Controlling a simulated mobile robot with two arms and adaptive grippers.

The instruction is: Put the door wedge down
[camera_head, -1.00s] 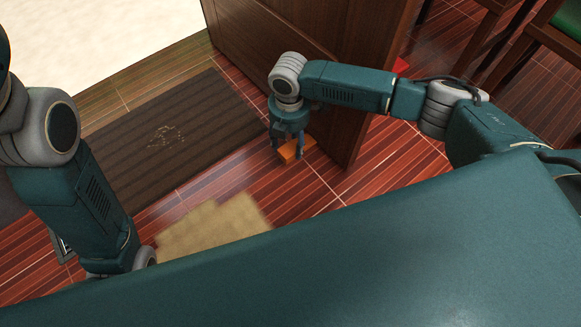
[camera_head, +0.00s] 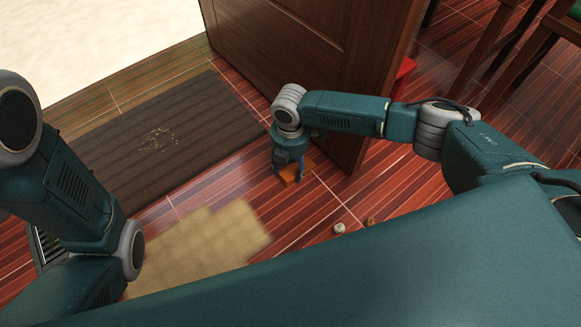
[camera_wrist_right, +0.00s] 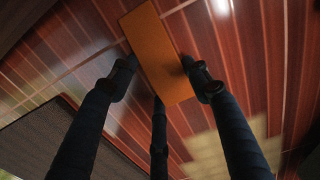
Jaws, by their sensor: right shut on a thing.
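The door wedge is an orange block (camera_head: 289,176), low by the floor beside the bottom of the brown door in the head view. In the right wrist view the orange wedge (camera_wrist_right: 160,45) lies between the dark fingers. My right gripper (camera_head: 290,172) is shut on it, pointing down, and partly hides it in the head view. Whether the wedge touches the floor I cannot tell. My left arm (camera_head: 65,190) hangs at the left; its gripper is out of view.
The open door (camera_head: 285,60) stands just behind and right of the gripper. A dark doormat (camera_head: 150,140) and a tan patch (camera_head: 200,245) lie on the red wooden floor. Two small objects, one pale (camera_head: 339,228), lie nearer. A red object (camera_head: 403,75) is behind the door.

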